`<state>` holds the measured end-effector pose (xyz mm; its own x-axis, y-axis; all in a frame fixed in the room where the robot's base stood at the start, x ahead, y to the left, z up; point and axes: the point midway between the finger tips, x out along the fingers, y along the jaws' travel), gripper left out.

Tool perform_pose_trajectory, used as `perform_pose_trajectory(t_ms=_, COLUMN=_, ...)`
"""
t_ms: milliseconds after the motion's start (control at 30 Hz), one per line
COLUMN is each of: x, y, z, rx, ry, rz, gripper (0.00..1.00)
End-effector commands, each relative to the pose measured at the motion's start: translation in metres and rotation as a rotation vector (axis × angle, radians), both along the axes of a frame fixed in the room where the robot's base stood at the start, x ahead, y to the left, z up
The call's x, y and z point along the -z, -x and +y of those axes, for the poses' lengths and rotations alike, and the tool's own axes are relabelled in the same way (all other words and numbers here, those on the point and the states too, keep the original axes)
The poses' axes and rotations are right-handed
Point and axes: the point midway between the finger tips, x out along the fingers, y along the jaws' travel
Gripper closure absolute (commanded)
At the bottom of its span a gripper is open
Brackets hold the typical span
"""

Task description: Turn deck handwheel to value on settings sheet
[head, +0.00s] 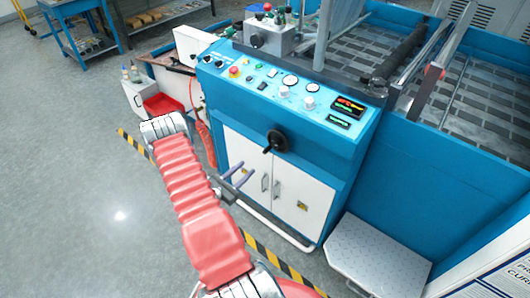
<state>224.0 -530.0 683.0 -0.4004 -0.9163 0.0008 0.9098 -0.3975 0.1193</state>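The black handwheel (279,142) with a small handle is on the front of the blue machine, above the white cabinet doors (278,190). My gripper (249,167) is in front of those doors, below and left of the handwheel in the picture. Its two fingers are apart with nothing between them, and it appears clear of the wheel. A white sheet or board (497,283) with large dark letters is cut off at the lower right corner. I cannot tell whether it is the settings sheet. No value on the wheel is readable.
The blue control panel (318,117) has knobs, gauges, a red button and lit displays (349,106) too small to read. A grey metal step (377,256) stands at the machine's right front. Yellow-black tape (266,257) marks the floor. Open grey floor (90,215) lies left.

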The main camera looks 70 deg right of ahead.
Motion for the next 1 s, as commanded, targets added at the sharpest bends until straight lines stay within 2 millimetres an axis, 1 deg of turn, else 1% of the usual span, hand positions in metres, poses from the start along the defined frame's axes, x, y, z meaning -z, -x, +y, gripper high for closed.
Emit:
perform_pose_trajectory(t_ms=167, x=0.0, y=0.002, z=-0.004, rx=0.001, ry=0.0, rz=-0.001, gripper=0.64)
perform_pose_trajectory(t_ms=367, x=0.0, y=0.01, z=-0.021, rx=0.003, ry=-0.001, rz=-0.001, gripper=0.64)
perform_pose_trajectory(t_ms=1000, x=0.0, y=0.048, z=-0.109, rx=0.002, ry=0.0, rz=-0.001, gripper=0.64)
